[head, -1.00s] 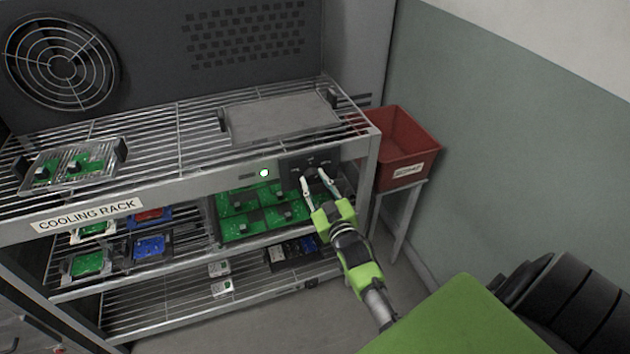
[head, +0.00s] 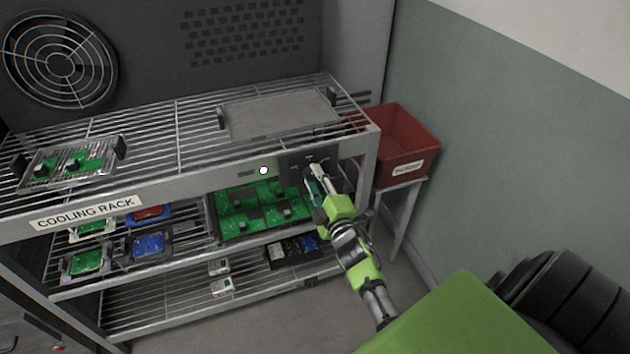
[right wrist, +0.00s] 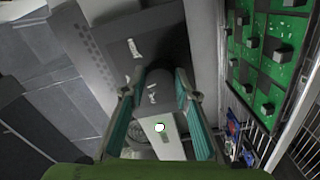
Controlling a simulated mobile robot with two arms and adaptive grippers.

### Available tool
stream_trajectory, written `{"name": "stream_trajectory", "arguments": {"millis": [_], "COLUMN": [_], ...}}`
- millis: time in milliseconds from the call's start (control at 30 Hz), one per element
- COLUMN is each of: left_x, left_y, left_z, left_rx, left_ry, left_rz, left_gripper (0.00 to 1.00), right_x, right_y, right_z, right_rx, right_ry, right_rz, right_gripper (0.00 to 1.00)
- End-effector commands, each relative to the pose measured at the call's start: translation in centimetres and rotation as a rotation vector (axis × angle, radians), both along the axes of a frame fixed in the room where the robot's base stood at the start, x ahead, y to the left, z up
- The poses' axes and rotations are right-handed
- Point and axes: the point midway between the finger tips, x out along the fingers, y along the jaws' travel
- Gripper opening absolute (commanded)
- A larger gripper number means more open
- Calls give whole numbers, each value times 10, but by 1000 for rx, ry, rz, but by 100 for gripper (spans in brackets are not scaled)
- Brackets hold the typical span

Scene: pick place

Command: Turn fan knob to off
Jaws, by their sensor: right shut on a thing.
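The fan knob's dark control panel (head: 297,161) is on the front rail of the cooling rack, at its right end. In the head view my right gripper (head: 315,176) is at the panel and covers most of the knob. In the right wrist view the grey knob (right wrist: 158,92) sits between the two teal-padded fingers of my right gripper (right wrist: 157,100), which is shut on it. White marks show on the panel (right wrist: 128,62) beside the knob. A lit round indicator (head: 264,170) is left of the panel. The fan (head: 60,62) is on the back wall, upper left. My left gripper is not in view.
The wire top shelf (head: 160,130) carries a flat grey tray (head: 280,113) and a tray of green boards (head: 72,165). Lower shelves hold more boards. A red bin (head: 405,145) stands right of the rack, close to my right arm.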

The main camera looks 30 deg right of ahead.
Motion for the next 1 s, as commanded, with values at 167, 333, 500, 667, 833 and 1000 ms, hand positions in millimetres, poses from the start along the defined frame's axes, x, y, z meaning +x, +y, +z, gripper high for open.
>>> {"name": "stream_trajectory", "arguments": {"millis": [167,333,500,667,833,1000], "left_x": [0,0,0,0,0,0], "left_y": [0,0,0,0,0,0], "left_z": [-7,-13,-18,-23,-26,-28], "left_rx": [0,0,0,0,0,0], "left_ry": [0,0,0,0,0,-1], "left_rz": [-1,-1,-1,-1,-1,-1], "left_gripper": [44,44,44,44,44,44], "right_x": [0,0,0,0,0,0], "right_y": [0,0,0,0,0,0], "right_z": [-1,-1,-1,0,0,1], "right_rx": [-165,-322,-476,-605,-716,-792], "right_ry": [40,77,115,146,172,192], "right_rz": [0,1,0,0,1,0], "right_gripper": [6,6,6,6,6,6]}}
